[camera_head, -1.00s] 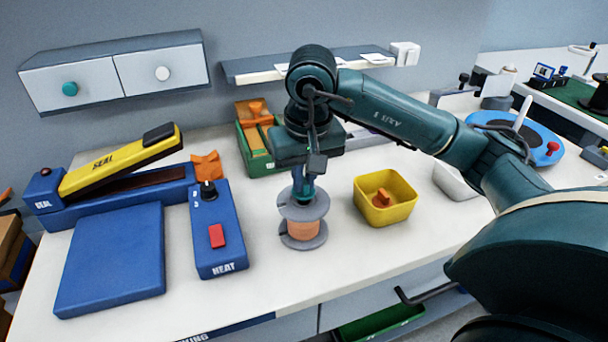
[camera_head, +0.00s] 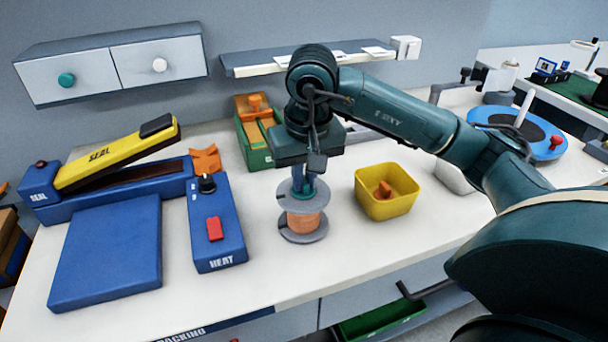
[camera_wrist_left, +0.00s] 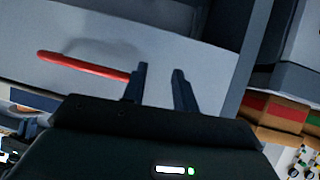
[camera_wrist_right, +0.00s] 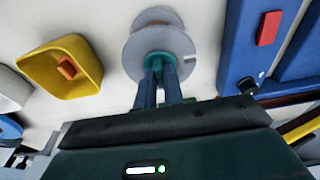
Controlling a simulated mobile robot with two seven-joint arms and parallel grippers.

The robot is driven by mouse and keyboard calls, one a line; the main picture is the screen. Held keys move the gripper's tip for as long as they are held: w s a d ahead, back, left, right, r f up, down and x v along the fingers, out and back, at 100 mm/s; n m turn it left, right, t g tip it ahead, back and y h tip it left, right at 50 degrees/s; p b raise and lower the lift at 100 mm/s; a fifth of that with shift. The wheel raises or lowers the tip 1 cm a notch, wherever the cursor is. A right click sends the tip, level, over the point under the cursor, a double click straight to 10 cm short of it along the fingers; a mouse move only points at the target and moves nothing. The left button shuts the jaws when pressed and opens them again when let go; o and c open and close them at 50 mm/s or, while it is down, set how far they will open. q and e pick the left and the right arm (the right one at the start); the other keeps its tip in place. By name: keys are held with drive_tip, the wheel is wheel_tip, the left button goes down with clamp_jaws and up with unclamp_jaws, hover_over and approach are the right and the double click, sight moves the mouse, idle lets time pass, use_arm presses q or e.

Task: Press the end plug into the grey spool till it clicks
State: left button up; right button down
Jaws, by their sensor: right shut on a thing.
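The grey spool (camera_head: 301,237) stands upright on the white table, with an orange winding between its two flanges. It also shows in the right wrist view (camera_wrist_right: 182,42). My right gripper (camera_head: 303,190) points down at the spool's top centre. In the right wrist view its fingers (camera_wrist_right: 159,72) are shut on the teal end plug (camera_wrist_right: 157,57). The plug is at the middle of the top flange; how deep it sits is hidden by the fingers. My left gripper (camera_wrist_left: 158,78) shows only in the left wrist view, its fingers apart and empty.
A yellow bin (camera_head: 387,208) with an orange piece stands right of the spool. A blue heat box (camera_head: 217,245) and a sealer (camera_head: 110,160) stand left. A green box (camera_head: 258,155) is behind. A red bar (camera_wrist_left: 85,65) lies beside my left fingers in the left wrist view.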

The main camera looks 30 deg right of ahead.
use_arm(q)
drive_tip(key=shift+s+f, duration=0.15)
drive_tip(key=shift+f, duration=0.1)
use_arm(e)
drive_tip(key=shift+f, duration=0.1)
use_arm(q)
drive_tip(key=shift+f, duration=0.1)
use_arm(e)
drive_tip(key=c, duration=1.4)
unclamp_jaws()
drive_tip(key=shift+c, duration=0.2)
